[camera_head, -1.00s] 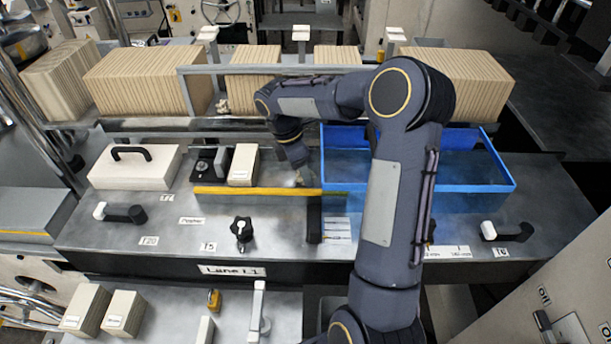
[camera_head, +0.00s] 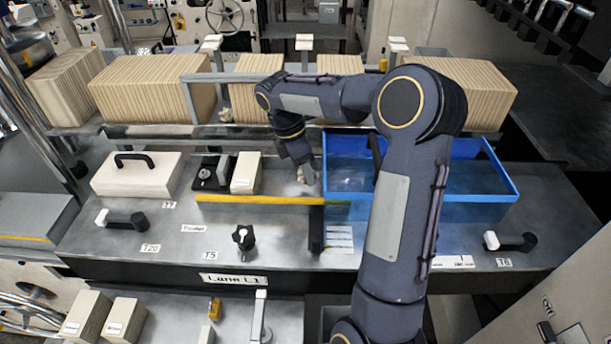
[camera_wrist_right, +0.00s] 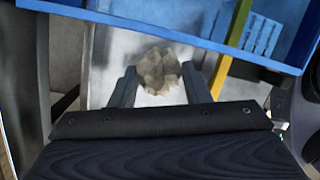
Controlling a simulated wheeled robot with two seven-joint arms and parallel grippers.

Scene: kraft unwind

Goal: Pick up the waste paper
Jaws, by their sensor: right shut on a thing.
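The waste paper is a crumpled beige ball (camera_wrist_right: 158,70) between the two fingertips of my right gripper (camera_wrist_right: 160,85) in the right wrist view. The fingers are shut on it. In the head view the right gripper (camera_head: 306,178) points down just left of the blue bin, above the grey metal table, behind the yellow bar. The paper is small there and partly hidden by the gripper. My left gripper is not in view.
A blue open bin (camera_head: 510,185) stands right of the gripper, partly behind my right arm. A yellow bar (camera_head: 255,199) runs along the table in front. A beige block (camera_head: 245,173) stands to the left. Another small crumpled piece (camera_head: 225,114) lies by the striped stacks behind.

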